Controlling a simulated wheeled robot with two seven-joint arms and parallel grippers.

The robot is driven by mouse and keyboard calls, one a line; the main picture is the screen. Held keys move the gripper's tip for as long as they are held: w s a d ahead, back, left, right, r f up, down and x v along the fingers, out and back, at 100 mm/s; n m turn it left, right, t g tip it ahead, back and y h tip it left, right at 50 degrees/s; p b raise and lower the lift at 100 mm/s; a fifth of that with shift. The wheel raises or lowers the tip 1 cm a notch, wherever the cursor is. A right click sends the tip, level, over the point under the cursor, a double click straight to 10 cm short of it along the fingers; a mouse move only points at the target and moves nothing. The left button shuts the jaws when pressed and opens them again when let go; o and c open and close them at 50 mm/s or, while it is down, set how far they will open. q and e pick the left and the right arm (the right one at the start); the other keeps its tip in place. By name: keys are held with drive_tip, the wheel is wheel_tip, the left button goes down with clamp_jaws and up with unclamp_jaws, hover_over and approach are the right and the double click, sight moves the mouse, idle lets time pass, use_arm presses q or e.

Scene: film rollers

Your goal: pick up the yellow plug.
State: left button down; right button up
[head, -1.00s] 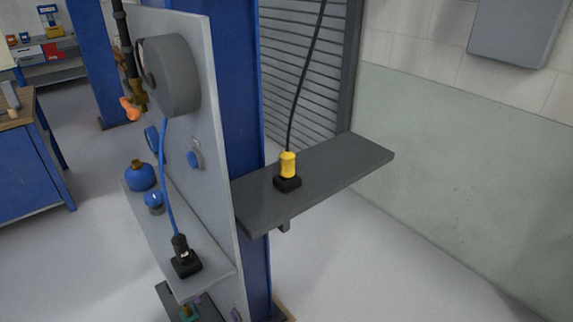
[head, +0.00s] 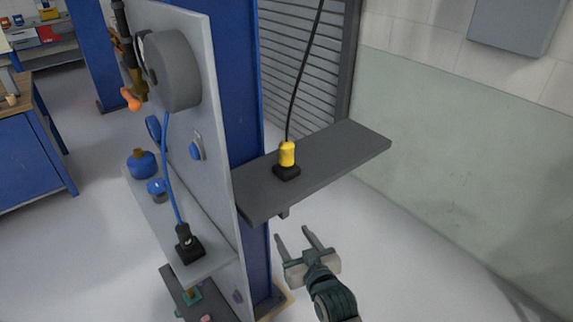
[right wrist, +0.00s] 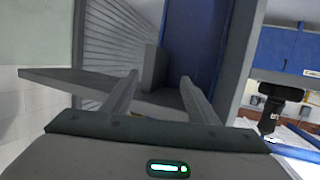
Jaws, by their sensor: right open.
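The yellow plug (head: 287,154) stands upright in a black socket base (head: 287,172) on the dark grey shelf (head: 345,150). A black cable rises from its top. My right gripper (head: 298,237) is open and empty in the head view, below and in front of the shelf, apart from the plug. In the right wrist view the two fingers (right wrist: 160,95) are spread, with the shelf (right wrist: 60,82) seen beyond them. The plug is not clearly visible there. My left gripper is not in view.
A grey upright panel (head: 217,130) stands left of the shelf, with a grey reel (head: 172,72) and a lower ledge. A black plug with a blue cable (head: 184,238) is on that ledge. A blue post (head: 246,110) stands behind the panel. The floor right of the shelf is clear.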

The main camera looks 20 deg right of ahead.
sight(288, 156)
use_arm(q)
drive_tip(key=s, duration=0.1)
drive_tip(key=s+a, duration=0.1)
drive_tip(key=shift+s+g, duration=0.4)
use_arm(e)
wheel_tip(288, 156, up, 16)
drive_tip(key=d+m+t+h, duration=0.1)
drive_tip(key=d+t, duration=0.1)
drive_tip(key=shift+s+d+t+h, duration=0.2)
drive_tip(key=shift+d+t+h, duration=0.1)
drive_tip(key=shift+d+t, duration=0.1)
use_arm(q)
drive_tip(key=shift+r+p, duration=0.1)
drive_tip(key=shift+p, duration=0.2)
use_arm(e)
drive_tip(key=shift+f, duration=0.1)
drive_tip(key=w+p, duration=0.1)
drive_tip(key=w, duration=0.4)
drive_tip(key=w+p, duration=0.2)
drive_tip(key=w, duration=0.4)
drive_tip(key=shift+w+d, duration=0.2)
drive_tip(key=shift+w, duration=0.05)
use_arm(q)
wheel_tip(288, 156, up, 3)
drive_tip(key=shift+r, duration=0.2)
use_arm(e)
drive_tip(key=shift+w, duration=0.4)
